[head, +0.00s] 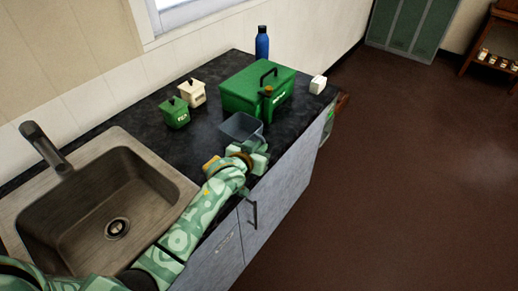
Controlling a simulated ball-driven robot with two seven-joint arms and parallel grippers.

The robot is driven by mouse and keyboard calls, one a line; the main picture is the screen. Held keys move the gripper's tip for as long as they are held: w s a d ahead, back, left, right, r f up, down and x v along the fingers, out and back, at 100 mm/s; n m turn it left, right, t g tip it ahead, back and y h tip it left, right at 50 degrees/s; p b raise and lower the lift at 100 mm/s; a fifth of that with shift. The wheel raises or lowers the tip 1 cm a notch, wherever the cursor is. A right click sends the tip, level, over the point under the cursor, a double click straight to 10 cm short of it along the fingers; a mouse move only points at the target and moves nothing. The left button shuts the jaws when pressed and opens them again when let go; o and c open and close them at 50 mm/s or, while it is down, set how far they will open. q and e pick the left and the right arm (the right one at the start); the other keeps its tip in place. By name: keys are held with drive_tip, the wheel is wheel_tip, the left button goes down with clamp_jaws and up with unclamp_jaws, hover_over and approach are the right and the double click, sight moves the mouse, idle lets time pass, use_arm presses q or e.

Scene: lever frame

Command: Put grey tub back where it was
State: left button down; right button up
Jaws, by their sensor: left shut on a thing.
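The grey tub (240,126) is at the front of the dark countertop, just in front of the green box. My left gripper (246,148) is at the tub's near side and shut on it. The gripper hides the tub's near lower part, and I cannot tell whether the tub touches the counter. My right gripper is not in view.
A green box with a black handle (240,92) stands behind the tub. A green canister (175,113), a cream canister (192,92), a blue bottle (262,43) and a white block (318,84) stand around it. The sink (40,217) is at left.

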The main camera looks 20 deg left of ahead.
use_arm(q)
drive_tip(key=c, duration=1.5)
unclamp_jaws()
drive_tip(key=shift+s+r, duration=0.2)
drive_tip(key=shift+s, duration=0.05)
drive_tip(key=shift+p+v, duration=1.8)
drive_tip(key=shift+v, duration=3.95)
